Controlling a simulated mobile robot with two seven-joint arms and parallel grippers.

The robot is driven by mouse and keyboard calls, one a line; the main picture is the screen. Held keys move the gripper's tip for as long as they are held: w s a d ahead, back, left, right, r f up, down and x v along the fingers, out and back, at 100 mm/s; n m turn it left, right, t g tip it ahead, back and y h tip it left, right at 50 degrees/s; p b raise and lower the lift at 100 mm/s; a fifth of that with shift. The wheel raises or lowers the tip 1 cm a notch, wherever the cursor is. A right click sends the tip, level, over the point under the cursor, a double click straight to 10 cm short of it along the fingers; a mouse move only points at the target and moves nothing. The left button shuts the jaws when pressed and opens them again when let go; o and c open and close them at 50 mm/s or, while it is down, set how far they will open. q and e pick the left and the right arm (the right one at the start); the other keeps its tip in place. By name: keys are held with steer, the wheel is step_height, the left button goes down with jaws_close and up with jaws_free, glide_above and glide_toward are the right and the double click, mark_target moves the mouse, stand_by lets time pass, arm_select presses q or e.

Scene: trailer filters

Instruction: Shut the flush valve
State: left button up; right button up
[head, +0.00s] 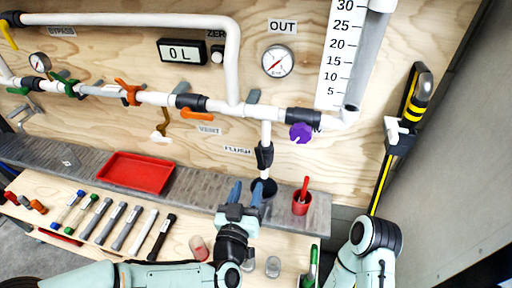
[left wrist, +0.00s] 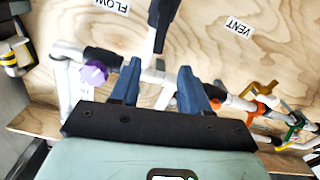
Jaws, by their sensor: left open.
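The flush valve (head: 264,156) is a black fitting on the short white pipe dropping from the main line, right of the FLUSH label (head: 238,150). In the left wrist view a black part of it (left wrist: 162,14) shows at the top, beyond the fingers. I cannot tell its handle position. My right gripper is out of view.
The grey shelf holds a red tray (head: 136,173) and a red cup (head: 302,202). A purple knob (head: 300,133) and an orange handle (head: 197,115) sit on nearby pipes. Several tubes lie on the lower bench, with a clear jar (head: 273,266) near my left arm.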

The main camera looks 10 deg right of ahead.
mark_target(258, 154)
arm_select(q)
steer(key=x, duration=0.4)
steer(key=p+x, duration=0.1)
steer(key=x, duration=0.8)
steer(key=shift+w+r, duration=0.1)
steer(key=shift+r, duration=0.25)
jaws_close()
